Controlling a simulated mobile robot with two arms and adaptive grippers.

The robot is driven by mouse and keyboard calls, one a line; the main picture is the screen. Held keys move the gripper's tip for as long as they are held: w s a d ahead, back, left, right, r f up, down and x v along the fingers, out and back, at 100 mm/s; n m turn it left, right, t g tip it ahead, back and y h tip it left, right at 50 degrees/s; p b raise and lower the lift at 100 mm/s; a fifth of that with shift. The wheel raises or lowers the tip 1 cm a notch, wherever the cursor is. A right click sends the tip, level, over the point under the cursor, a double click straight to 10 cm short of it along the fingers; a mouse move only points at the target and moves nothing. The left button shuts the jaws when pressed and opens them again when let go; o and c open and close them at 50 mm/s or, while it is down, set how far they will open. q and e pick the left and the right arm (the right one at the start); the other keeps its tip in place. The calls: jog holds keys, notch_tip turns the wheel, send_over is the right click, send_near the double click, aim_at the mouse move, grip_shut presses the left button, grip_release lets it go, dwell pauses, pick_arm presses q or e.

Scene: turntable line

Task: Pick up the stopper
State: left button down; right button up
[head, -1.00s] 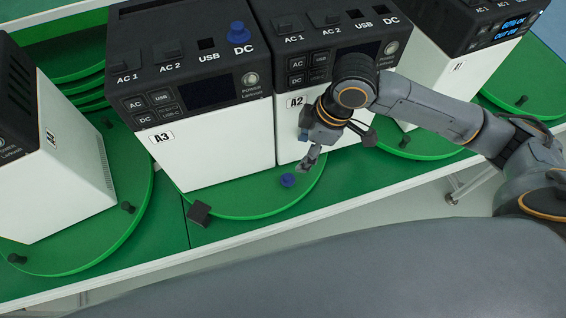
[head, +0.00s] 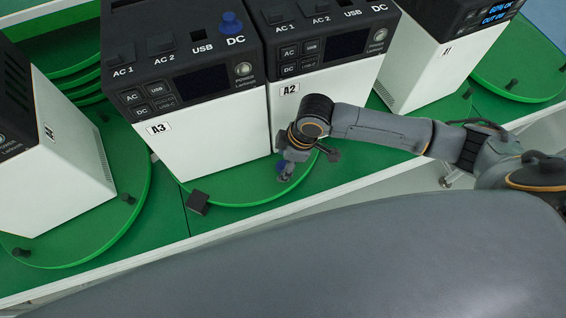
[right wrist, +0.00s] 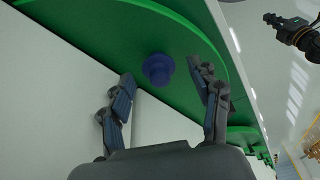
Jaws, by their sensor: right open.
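The blue stopper (right wrist: 158,69) stands on the green turntable (right wrist: 110,25) in the right wrist view, between the fingertips of my right gripper (right wrist: 160,75). The fingers are spread on either side of it, with a visible gap. In the head view my right gripper (head: 287,168) is low over the front of the turntable by unit A2 and largely hides the stopper. My left gripper is not in view.
Another blue stopper (head: 231,22) sits at the DC port on top of unit A3 (head: 215,130). Unit A2 (head: 330,90) stands close behind my right gripper. A black block (head: 198,203) lies at the turntable's edge. The white table edge (head: 250,219) runs in front.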

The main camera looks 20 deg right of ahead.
jog(key=shift+a+f, duration=0.15)
jog(key=shift+f, duration=0.4)
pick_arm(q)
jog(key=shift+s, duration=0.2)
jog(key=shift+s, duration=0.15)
pick_arm(e)
jog(key=c, duration=1)
jog(key=shift+o, duration=0.2)
jog(key=shift+w+r, duration=0.1)
jog(key=shift+r, duration=0.35)
jog(key=b+v, duration=0.1)
jog(key=v, duration=0.1)
jog(key=shift+r, duration=0.3)
pick_arm(q)
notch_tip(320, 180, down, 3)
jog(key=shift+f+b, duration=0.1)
jog(key=shift+b, duration=1)
pick_arm(e)
jog(key=s+d+r, duration=0.7)
jog(key=d+r, duration=0.2)
jog(key=d, duration=0.2)
jog(key=shift+s+r, duration=0.35)
jog(key=shift+s, duration=0.05)
